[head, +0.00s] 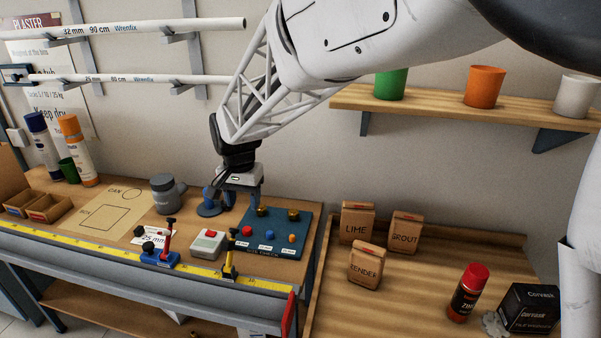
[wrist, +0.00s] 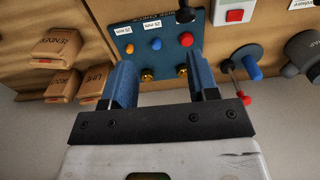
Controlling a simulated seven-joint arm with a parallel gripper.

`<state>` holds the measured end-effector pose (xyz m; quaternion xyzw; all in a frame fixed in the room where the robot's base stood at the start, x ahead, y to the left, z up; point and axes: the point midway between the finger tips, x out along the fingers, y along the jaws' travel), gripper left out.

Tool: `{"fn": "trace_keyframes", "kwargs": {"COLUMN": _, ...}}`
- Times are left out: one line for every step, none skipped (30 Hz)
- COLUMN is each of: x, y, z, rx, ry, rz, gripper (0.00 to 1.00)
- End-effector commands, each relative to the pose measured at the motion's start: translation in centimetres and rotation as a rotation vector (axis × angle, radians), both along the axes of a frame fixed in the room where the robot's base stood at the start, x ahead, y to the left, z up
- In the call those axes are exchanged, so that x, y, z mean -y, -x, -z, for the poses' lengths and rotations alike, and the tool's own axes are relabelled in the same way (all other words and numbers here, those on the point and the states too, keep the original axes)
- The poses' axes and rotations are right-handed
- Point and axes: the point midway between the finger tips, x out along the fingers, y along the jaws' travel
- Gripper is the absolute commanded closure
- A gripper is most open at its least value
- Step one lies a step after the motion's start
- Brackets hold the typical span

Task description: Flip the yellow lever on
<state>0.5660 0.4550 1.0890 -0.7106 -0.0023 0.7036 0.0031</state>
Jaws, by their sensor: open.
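The yellow lever (head: 230,256) stands near the front edge of the bench, right of a grey box with a red button. It has a yellow stem and a dark knob on top. In the wrist view a dark knob (wrist: 185,14) at the top edge may be its top; its stem is not clear there. My gripper (head: 241,195) is open and empty, pointing down behind the lever, over the back of the bench. In the wrist view its two blue fingers (wrist: 161,62) stand apart over the back edge of a blue board. The gripper is apart from the lever.
The blue board (head: 275,252) holds coloured buttons and brass fittings. The red-button box (head: 208,243) and a red lever (head: 168,240) stand left of the yellow lever. A grey jug (head: 163,195) is behind. Packets, including LIME (head: 357,222), stand on the right table.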

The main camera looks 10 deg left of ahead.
Motion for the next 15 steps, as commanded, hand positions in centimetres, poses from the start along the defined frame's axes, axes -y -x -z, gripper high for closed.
{"fn": "trace_keyframes", "kwargs": {"x": -1.3, "y": 0.1, "z": 0.5, "rx": -0.004, "ry": 0.003, "rz": -0.004, "gripper": 0.46}}
{"fn": "trace_keyframes", "kwargs": {"x": -1.9, "y": 0.1, "z": 0.7, "rx": -0.005, "ry": 0.004, "rz": -0.004, "gripper": 0.46}}
{"fn": "trace_keyframes", "kwargs": {"x": -2.5, "y": 0.1, "z": 1.0, "rx": -0.007, "ry": 0.006, "rz": -0.003, "gripper": 0.46}}
{"fn": "trace_keyframes", "kwargs": {"x": -2.8, "y": 0.2, "z": 1.2, "rx": -0.009, "ry": 0.007, "rz": -0.002, "gripper": 0.46}}
{"fn": "trace_keyframes", "kwargs": {"x": -3.1, "y": 0.2, "z": 1.3, "rx": -0.009, "ry": 0.007, "rz": -0.002, "gripper": 0.46}}
{"fn": "trace_keyframes", "kwargs": {"x": -3.4, "y": 0.2, "z": 1.4, "rx": -0.010, "ry": 0.008, "rz": -0.002, "gripper": 0.46}}
{"fn": "trace_keyframes", "kwargs": {"x": -3.6, "y": 0.3, "z": 1.4, "rx": -0.010, "ry": 0.008, "rz": -0.002, "gripper": 0.46}}
{"fn": "trace_keyframes", "kwargs": {"x": -3.7, "y": 0.3, "z": 1.4, "rx": -0.010, "ry": 0.008, "rz": -0.002, "gripper": 0.46}}
{"fn": "trace_keyframes", "kwargs": {"x": -3.8, "y": 0.2, "z": 1.5, "rx": -0.010, "ry": 0.008, "rz": -0.002, "gripper": 0.46}}
{"fn": "trace_keyframes", "kwargs": {"x": -3.8, "y": 0.2, "z": 1.5, "rx": -0.010, "ry": 0.008, "rz": -0.001, "gripper": 0.46}}
{"fn": "trace_keyframes", "kwargs": {"x": -3.8, "y": 0.2, "z": 1.5, "rx": -0.010, "ry": 0.008, "rz": -0.001, "gripper": 0.46}}
{"fn": "trace_keyframes", "kwargs": {"x": -3.7, "y": 0.2, "z": 1.5, "rx": -0.010, "ry": 0.008, "rz": -0.001, "gripper": 0.46}}
{"fn": "trace_keyframes", "kwargs": {"x": -3.7, "y": 0.2, "z": 1.5, "rx": -0.010, "ry": 0.008, "rz": -0.001, "gripper": 0.46}}
{"fn": "trace_keyframes", "kwargs": {"x": -3.7, "y": 0.2, "z": 1.5, "rx": -0.010, "ry": 0.008, "rz": -0.001, "gripper": 0.46}}
{"fn": "trace_keyframes", "kwargs": {"x": -3.7, "y": 0.2, "z": 1.5, "rx": -0.010, "ry": 0.008, "rz": -0.001, "gripper": 0.46}}
